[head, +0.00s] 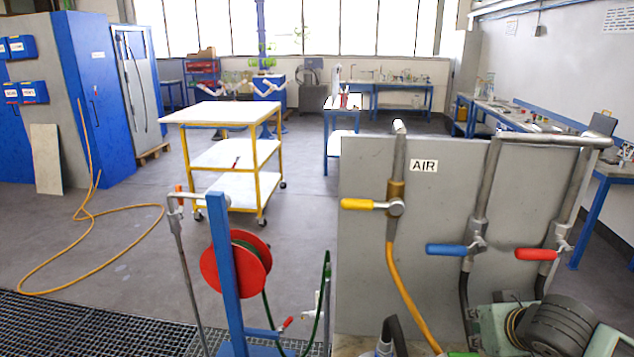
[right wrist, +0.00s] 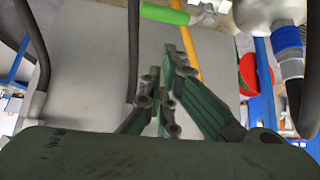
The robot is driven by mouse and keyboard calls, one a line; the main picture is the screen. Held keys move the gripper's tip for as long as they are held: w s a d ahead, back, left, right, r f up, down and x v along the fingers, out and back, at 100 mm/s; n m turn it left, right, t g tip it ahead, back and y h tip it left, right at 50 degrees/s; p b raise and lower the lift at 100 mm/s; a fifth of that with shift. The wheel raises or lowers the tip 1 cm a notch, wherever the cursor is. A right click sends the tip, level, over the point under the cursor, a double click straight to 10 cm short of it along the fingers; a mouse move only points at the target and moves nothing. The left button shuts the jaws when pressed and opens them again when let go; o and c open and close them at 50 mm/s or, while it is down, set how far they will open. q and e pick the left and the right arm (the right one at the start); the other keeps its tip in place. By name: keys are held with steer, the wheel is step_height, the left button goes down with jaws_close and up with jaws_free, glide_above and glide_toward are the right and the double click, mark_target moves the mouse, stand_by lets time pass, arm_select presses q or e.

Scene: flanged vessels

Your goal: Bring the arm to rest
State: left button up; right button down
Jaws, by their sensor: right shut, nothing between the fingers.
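My right gripper (right wrist: 168,62) shows in the right wrist view with its green fingers together and nothing between them. It is in front of a grey panel, which fills much of that view behind the fingers. In the head view my right wrist, greenish with a dark cylinder, is at the bottom right, before the grey panel (head: 365,250) marked AIR. Its fingertips cannot be made out clearly there. My left gripper is in neither view.
The panel carries a yellow valve handle (head: 357,204), a blue one (head: 446,250) and a red one (head: 536,254), with pipes and hoses. A green handle (right wrist: 165,12) is beyond my fingers. A red reel (head: 220,268) stands left. A yellow-framed cart (head: 222,113) stands behind; floor around it is open.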

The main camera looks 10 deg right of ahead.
steer(key=s+a+f+n+g+y, duration=0.2)
steer(key=s+a+f+n+g, duration=0.1)
steer(key=s+a+f, duration=1.15)
steer(key=s+a+f+g, duration=0.2)
steer(key=s+f, duration=0.1)
steer(key=s, duration=0.7)
step_height(320, 180, down, 31)
steer(key=s+g+b, duration=0.1)
steer(key=s+b, duration=0.2)
arm_select(q)
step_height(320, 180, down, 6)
steer(key=b, duration=0.3)
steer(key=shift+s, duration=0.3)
arm_select(e)
steer(key=s+d+f+g+h, duration=0.1)
steer(key=s+d+f, duration=0.1)
steer(key=s+f, duration=1.4)
steer(key=shift+d+f+n, duration=0.3)
steer(key=shift+d+f, duration=0.1)
steer(key=shift+f, duration=0.5)
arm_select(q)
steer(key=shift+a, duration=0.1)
